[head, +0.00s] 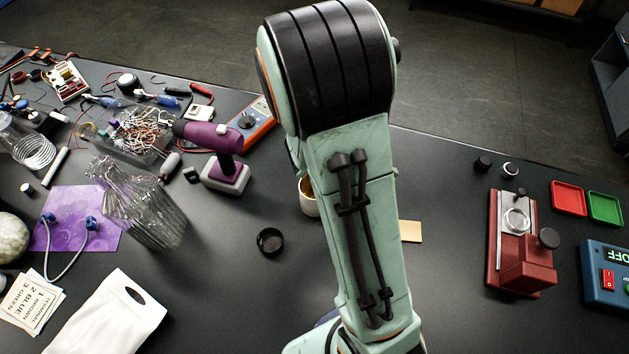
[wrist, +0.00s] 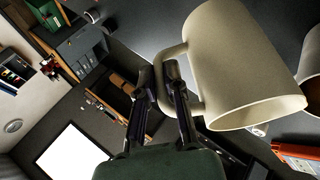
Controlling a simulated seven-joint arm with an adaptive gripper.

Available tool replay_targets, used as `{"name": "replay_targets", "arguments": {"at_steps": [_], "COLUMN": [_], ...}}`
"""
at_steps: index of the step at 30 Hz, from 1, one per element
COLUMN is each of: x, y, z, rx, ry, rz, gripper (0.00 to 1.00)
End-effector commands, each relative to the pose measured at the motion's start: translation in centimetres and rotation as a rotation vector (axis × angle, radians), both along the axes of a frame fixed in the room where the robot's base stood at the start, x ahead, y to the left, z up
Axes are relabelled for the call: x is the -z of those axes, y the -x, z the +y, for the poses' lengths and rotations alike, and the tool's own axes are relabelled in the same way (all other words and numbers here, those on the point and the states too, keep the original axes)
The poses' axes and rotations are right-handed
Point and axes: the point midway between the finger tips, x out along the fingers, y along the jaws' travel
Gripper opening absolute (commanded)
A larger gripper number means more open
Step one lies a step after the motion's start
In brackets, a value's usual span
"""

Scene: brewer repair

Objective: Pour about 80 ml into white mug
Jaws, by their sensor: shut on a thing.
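A cream mug (wrist: 232,60) fills the upper right of the wrist view. My gripper (wrist: 160,82) is shut on its handle, with the fingers on either side. The held mug looks tilted in this view, and I cannot see any liquid in it. Another pale mug (head: 308,198) with a brownish inside stands on the table in the head view, partly hidden by my arm. What looks like its pale wall (wrist: 311,55) shows at the right edge of the wrist view, beyond the held mug. My gripper and the held mug are hidden behind my arm in the head view.
A purple-handled tool (head: 225,165) on its stand and an orange meter (head: 255,125) stand left of the pale mug. A black ring (head: 270,242) lies nearer. A red device (head: 522,245) stands at right.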

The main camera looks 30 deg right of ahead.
Motion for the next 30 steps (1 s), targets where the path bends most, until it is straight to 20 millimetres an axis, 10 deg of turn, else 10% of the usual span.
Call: {"name": "replay_targets", "arguments": {"at_steps": [30], "x": [2.3], "y": [1.4], "z": [-2.1], "rx": [0.012], "ry": [-0.172], "rz": [-0.110], "gripper": [0.00]}}
